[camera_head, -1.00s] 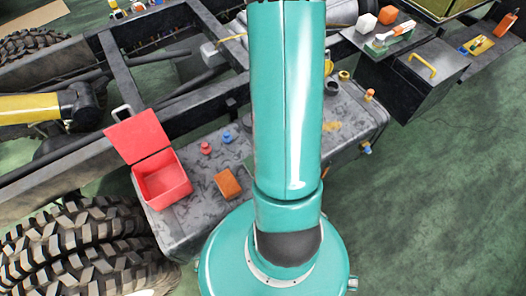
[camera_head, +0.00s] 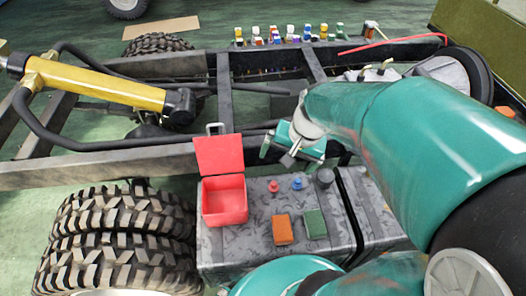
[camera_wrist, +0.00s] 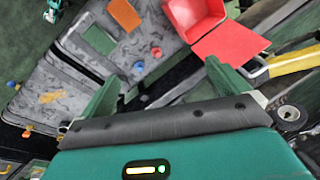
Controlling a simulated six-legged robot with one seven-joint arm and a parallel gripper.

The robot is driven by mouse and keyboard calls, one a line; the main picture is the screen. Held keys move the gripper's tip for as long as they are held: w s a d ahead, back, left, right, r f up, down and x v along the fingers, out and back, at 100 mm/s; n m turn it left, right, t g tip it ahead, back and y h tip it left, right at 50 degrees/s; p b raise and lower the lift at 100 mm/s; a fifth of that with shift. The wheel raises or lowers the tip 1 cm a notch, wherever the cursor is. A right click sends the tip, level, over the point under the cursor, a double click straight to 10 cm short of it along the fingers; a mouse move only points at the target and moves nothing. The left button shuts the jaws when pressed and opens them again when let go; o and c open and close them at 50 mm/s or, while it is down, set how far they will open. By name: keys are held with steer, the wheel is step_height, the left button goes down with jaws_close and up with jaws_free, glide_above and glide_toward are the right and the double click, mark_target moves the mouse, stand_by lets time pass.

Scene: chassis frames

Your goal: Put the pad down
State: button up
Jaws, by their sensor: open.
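A flat green pad (camera_head: 315,223) lies on the grey mottled box top (camera_head: 262,254), just right of an orange block (camera_head: 283,229) and apart from it. The wrist view also shows the green pad (camera_wrist: 99,39) and the orange block (camera_wrist: 125,13). My gripper (camera_head: 290,158) is open and empty. It is above the back edge of the box, behind the green pad. In the wrist view the two fingers are spread apart with nothing between them (camera_wrist: 163,72).
An open red box (camera_head: 224,202) with its lid (camera_head: 219,155) raised stands at the left end of the top. Red (camera_head: 274,186) and blue (camera_head: 297,183) knobs and a dark cylinder (camera_head: 324,178) stand along the back. Black frame rails run behind; large tyres (camera_head: 120,238) are at left.

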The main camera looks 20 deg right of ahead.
steer(key=s+a+r+n+t+h, duration=0.1)
steer(key=s+a+r+n+t, duration=0.2)
steer(key=r, duration=0.8)
steer(key=s+a+n, duration=0.2)
steer(key=a+n, duration=0.2)
steer(key=a, duration=0.1)
steer(key=shift+a+n+h, duration=0.3)
steer(key=shift+a+n, duration=0.05)
steer(key=shift+n, duration=0.05)
steer(key=shift+r, duration=0.1)
